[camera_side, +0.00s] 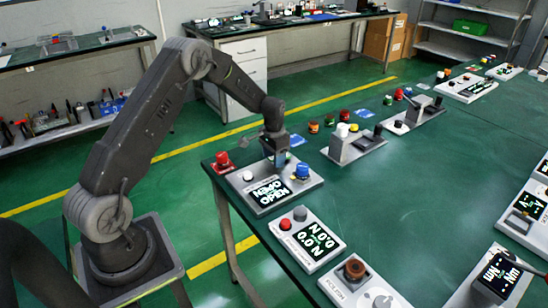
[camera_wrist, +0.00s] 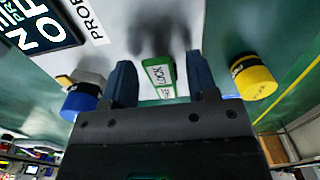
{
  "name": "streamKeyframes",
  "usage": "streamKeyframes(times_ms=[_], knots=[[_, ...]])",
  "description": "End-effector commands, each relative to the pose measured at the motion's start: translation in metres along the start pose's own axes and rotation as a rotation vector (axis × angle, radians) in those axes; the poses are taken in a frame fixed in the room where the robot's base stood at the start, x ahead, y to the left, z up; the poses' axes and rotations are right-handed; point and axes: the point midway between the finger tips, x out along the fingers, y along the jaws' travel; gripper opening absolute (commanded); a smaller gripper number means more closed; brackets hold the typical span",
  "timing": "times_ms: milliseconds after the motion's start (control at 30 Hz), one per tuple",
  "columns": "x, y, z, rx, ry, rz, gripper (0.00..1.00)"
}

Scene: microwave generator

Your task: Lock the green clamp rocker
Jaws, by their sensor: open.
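The green clamp rocker (camera_wrist: 158,78), a small green-framed block with a pale face lettered LOCK, shows in the wrist view. My gripper (camera_wrist: 162,72) is open, with one blue finger on each side of the rocker. Whether a finger touches it I cannot tell. The clamp panel's display (camera_side: 268,191) reads OPEN in the side view, and part of this display (camera_wrist: 35,22) shows at the wrist view's upper left. In the side view my gripper (camera_side: 279,162) is low over the panel's back part and hides the rocker.
A blue knob (camera_wrist: 80,102) is just left of the fingers and a yellow knob (camera_wrist: 253,77) is to the right. Another panel (camera_side: 307,238) stands in front.

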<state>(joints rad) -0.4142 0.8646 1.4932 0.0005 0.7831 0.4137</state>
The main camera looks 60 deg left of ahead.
Motion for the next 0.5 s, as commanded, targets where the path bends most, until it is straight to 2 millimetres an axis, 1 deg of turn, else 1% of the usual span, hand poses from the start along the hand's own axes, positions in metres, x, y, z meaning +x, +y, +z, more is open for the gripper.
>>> streamKeyframes(times_ms=[100,300,367,500], knots=[[0.0032,-0.0001,-0.0001,0.000,0.000,0.000,0.53],[0.0031,-0.0001,-0.0001,0.000,0.000,0.000,0.53],[0.0031,0.0000,-0.0001,0.000,0.000,0.000,0.48],[0.0029,0.0000,-0.0001,0.000,0.000,0.000,0.35]])
